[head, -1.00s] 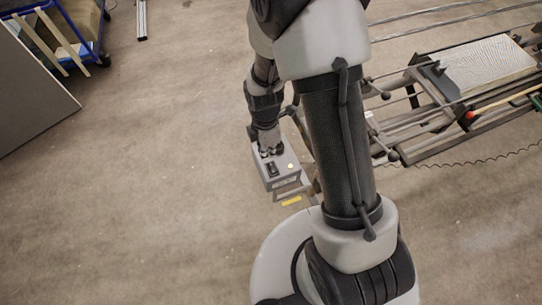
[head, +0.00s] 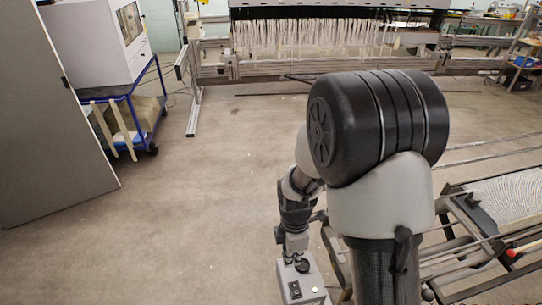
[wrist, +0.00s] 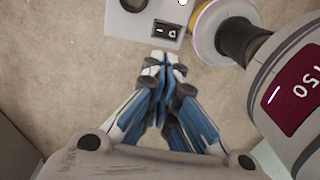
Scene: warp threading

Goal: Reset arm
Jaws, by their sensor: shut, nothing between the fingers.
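My arm reaches down through the middle of the head view. My gripper (head: 300,262) is small there, over a light grey box (head: 311,278) with a dark switch. In the wrist view my gripper (wrist: 163,66) is shut, its blue-lined fingers together and empty. The tips point at the edge of the grey box (wrist: 118,22), which carries a black rocker switch there. I cannot tell whether the tips touch the box.
A loom-like machine with white threads (head: 305,38) stands at the back. A blue cart (head: 146,125) and a grey panel (head: 50,130) stand at left. A metal frame with a pale woven sheet (head: 508,197) lies at right. The floor (head: 200,200) at centre left is clear.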

